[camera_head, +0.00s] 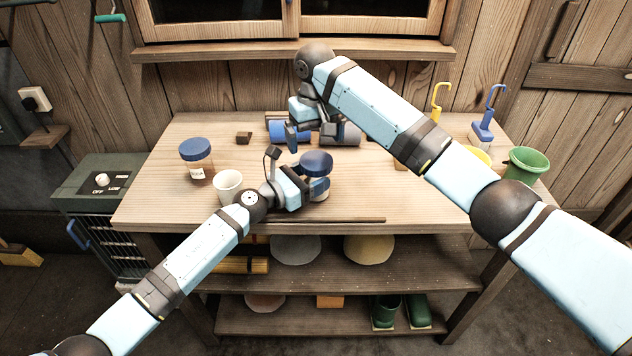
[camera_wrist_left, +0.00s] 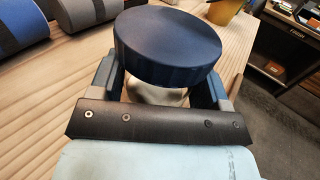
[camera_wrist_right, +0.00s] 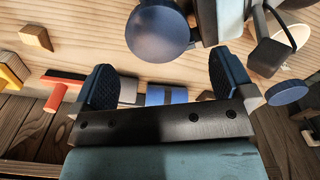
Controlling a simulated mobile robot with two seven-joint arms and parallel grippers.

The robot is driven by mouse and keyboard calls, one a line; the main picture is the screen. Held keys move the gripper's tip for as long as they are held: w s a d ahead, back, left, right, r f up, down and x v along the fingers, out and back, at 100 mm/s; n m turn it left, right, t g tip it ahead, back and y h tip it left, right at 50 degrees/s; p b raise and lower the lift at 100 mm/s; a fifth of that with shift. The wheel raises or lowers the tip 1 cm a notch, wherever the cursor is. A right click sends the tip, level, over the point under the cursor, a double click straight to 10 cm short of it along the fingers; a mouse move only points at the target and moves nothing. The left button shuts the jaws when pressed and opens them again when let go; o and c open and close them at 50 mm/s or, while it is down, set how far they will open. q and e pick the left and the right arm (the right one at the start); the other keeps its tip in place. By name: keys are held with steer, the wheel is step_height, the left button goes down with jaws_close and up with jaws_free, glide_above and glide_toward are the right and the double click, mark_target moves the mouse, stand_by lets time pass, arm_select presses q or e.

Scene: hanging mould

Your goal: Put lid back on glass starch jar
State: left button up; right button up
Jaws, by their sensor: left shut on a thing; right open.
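A glass jar (camera_head: 319,187) stands at the middle front of the table with a round blue lid (camera_head: 316,161) at its top. My left gripper (camera_head: 304,184) is shut around the jar's body from the left. In the left wrist view the lid (camera_wrist_left: 167,45) is above the fingers and covers most of the pale jar body (camera_wrist_left: 158,95). Whether the lid is fully seated I cannot tell. My right gripper (camera_head: 297,136) is open and empty behind and above the jar. In the right wrist view the lid (camera_wrist_right: 157,30) lies beyond its fingers, untouched.
Another blue-lidded jar (camera_head: 196,160) with amber contents and a white cup (camera_head: 228,186) stand to the left. Blue and grey rolls (camera_head: 290,131) lie at the back. A green pot (camera_head: 526,164) and a blue hook tool (camera_head: 484,128) are at right. The front right tabletop is clear.

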step_height(320, 180, up, 6)
steer(key=shift+d, duration=0.2)
steer(key=shift+w, duration=0.1)
arm_select(q)
steer(key=o, duration=1.8)
steer(key=b+v, duration=0.1)
steer(key=v, duration=1.2)
steer(key=shift+s+a, duration=0.25)
steer(key=shift+a, duration=0.1)
arm_select(e)
steer(key=shift+f, duration=0.5)
